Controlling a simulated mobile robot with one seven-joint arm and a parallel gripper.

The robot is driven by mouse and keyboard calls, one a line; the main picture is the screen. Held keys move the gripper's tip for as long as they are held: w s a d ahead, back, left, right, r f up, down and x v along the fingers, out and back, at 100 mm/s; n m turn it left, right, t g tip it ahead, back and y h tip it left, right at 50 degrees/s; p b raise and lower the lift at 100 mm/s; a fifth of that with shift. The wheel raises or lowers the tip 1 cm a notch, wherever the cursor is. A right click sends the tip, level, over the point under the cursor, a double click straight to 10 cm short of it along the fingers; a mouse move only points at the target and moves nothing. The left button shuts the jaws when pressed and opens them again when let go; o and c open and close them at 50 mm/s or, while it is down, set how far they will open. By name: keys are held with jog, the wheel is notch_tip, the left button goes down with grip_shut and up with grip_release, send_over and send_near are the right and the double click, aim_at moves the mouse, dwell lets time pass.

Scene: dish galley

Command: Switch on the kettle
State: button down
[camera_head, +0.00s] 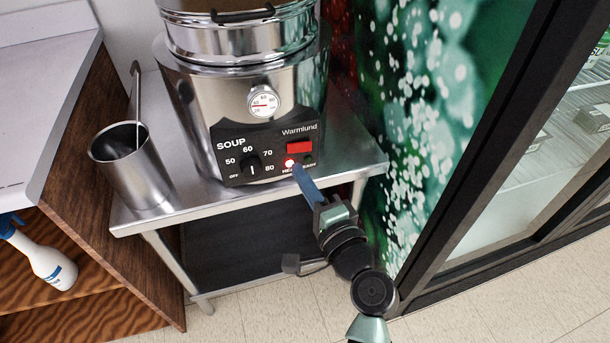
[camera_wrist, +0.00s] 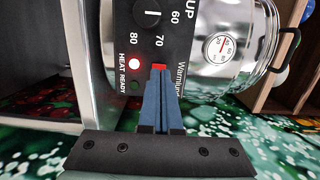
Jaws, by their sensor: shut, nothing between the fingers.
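The kettle (camera_head: 187,104) is a steel soup warmer with a black panel marked SOUP and Warmlund. Its red rocker switch (camera_head: 299,147) sits on the panel's right; it also shows in the wrist view (camera_wrist: 159,67). The HEAT lamp (camera_head: 289,162) glows red, also in the wrist view (camera_wrist: 134,63). The READY lamp (camera_wrist: 135,86) is dark green. The black dial (camera_head: 252,165) has its white mark roughly in line with 60. My gripper (camera_head: 297,169) is shut and empty, its blue fingertips (camera_wrist: 158,76) at the switch's lower edge; I cannot tell whether they touch it.
The kettle stands on a steel table (camera_head: 345,160). A steel canister (camera_head: 135,175) with a ladle is left of it. A wooden cabinet (camera_head: 110,180) with a spray bottle (camera_head: 50,265) is further left. A glass-door fridge (camera_head: 520,140) bounds the right.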

jog(key=s+d, duration=0.1)
jog(key=s, duration=0.8)
jog(key=shift+s+d, duration=0.2)
jog(key=shift+d, duration=0.2)
